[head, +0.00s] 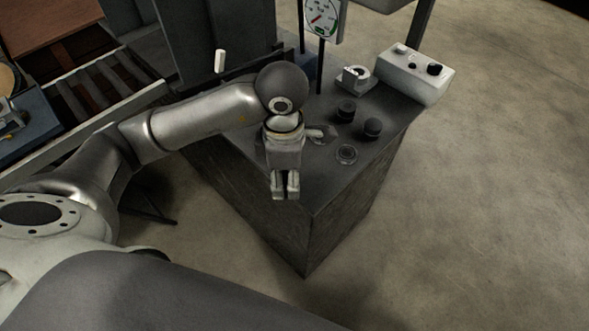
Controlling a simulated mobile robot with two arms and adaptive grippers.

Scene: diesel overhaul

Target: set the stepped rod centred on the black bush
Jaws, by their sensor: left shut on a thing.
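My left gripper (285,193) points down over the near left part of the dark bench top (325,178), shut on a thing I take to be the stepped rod. The held piece is mostly hidden by the fingers, so its shape and tilt cannot be told. Two black round pieces, one farther back (347,110) and one at the right (372,128), stand on the bench to the right of the gripper. A low dark ring (346,154) lies in front of them. Which of these is the black bush I cannot tell for sure. My right gripper is not in view.
A white control box (415,73) stands at the bench's back right, beside a small light bracket (355,78). A dial gauge (321,18) on a post rises at the back. The bench's front corner is clear, with open floor (490,190) to the right.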

